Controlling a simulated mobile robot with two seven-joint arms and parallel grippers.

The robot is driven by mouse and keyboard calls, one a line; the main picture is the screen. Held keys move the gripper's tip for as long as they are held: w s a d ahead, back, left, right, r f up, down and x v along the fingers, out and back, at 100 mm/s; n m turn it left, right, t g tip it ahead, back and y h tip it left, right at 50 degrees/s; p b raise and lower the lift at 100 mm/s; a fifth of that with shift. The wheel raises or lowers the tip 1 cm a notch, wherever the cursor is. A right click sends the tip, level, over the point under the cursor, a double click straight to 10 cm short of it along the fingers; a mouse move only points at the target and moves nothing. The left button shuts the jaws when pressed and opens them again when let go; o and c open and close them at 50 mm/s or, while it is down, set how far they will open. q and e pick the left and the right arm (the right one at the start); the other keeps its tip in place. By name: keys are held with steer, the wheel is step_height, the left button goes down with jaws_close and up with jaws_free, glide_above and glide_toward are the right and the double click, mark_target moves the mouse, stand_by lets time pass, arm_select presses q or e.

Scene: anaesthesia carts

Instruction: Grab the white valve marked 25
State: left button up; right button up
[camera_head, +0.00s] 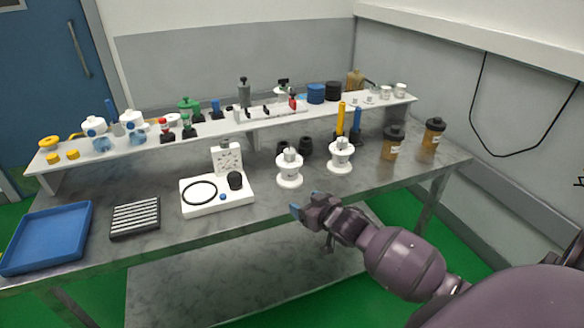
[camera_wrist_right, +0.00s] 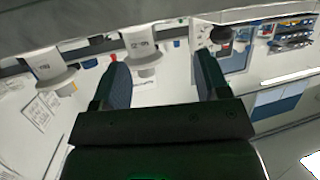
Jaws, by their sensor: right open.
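Two white valves stand upright on the grey table in the head view, a left one (camera_head: 289,170) and a right one (camera_head: 340,156). Their marks are too small to read there. In the wrist view two white valve bodies show, one at the left (camera_wrist_right: 50,74) and one near the middle (camera_wrist_right: 144,56); their dark marks are blurred, so I cannot tell which says 25. My right gripper (camera_head: 306,209) is at the table's front edge, in front of the valves and apart from both. In the wrist view its fingers (camera_wrist_right: 160,85) are open and nothing is between them. My left gripper is not in view.
A white tray (camera_head: 240,204) with a black ring lies left of the valves. Two brown jars with black lids (camera_head: 390,150) stand to the right. A white raised shelf (camera_head: 225,127) with several parts runs behind. A blue tray (camera_head: 22,262) is at far left.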

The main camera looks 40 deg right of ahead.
steer(key=t, duration=0.1)
glide_toward(286, 150)
steer(key=shift+m+h, duration=0.3)
steer(key=x, duration=0.5)
steer(key=shift+s+f, duration=0.1)
steer(key=shift+f, duration=0.1)
steer(key=shift+w+f, duration=0.1)
steer(key=shift+w, duration=0.5)
steer(key=b+x, duration=0.1)
steer(key=x, duration=0.3)
steer(key=shift+d+f, duration=0.15)
steer(key=shift+f, duration=0.05)
steer(key=shift+w, duration=0.45)
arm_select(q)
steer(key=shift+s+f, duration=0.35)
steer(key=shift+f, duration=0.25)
